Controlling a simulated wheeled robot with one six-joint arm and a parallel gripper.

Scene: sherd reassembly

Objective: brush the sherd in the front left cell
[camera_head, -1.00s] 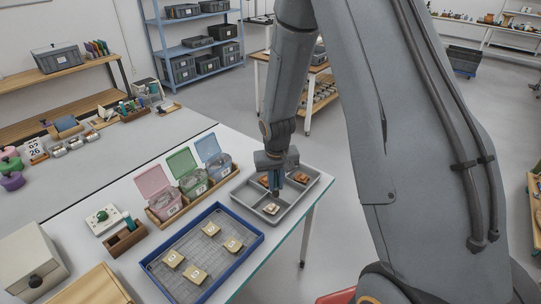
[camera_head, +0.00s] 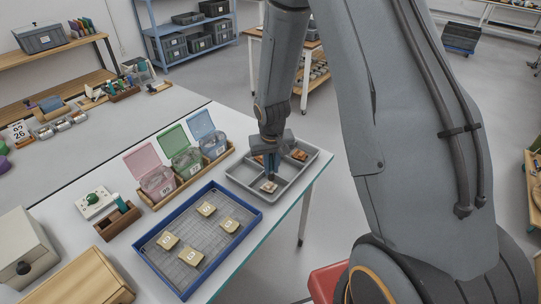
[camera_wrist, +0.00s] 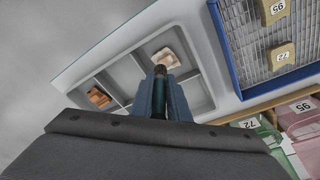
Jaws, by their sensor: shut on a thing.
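The grey divided tray (camera_head: 236,176) stands near the table's right edge. A pale sherd (camera_head: 268,187) lies in its front cell, and it also shows in the wrist view (camera_wrist: 178,40). My gripper (camera_head: 270,163) is above the tray, pointing down. It is shut on a brush (camera_wrist: 159,98) with a teal handle and a dark tip. The tip is close to the pale sherd; I cannot tell whether it touches. An orange-brown sherd (camera_head: 298,155) lies in another cell and shows in the wrist view (camera_wrist: 99,97). My gripper hides part of the tray.
A blue-rimmed tray (camera_head: 150,264) with several numbered tan pieces stands in front of the grey tray. Pink, green and blue lidded bins (camera_head: 187,160) stand in a wooden rack to its left. A wooden holder (camera_head: 118,222) and a white pad (camera_head: 94,203) lie further left.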

